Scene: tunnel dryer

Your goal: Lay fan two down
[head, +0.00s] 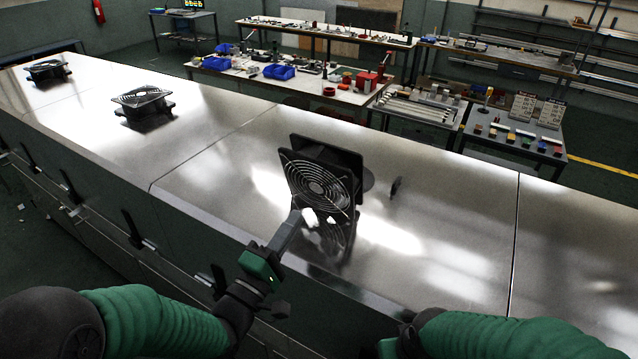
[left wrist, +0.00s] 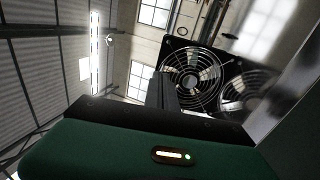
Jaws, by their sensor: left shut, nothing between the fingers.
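The nearest fan (head: 322,180), a square black frame with a round wire guard, stands on edge on the shiny metal dryer top (head: 440,215), leaning slightly. Two other fans, one in the middle left (head: 143,100) and one at the far left (head: 47,70), lie flat with guards up. No number shows on any of them. My left gripper (head: 297,217) is shut and empty, its tip close to the near fan's lower left edge; contact cannot be told. The left wrist view shows the fan (left wrist: 203,78) just beyond the fingers (left wrist: 163,90). My right gripper (head: 390,347) is mostly cut off below.
A small dark part (head: 396,187) stands on the top right of the near fan. The top is clear farther right and between the fans. Latches (head: 134,228) line the dryer's front side. Workbenches with blue bins (head: 279,72) and tools stand behind.

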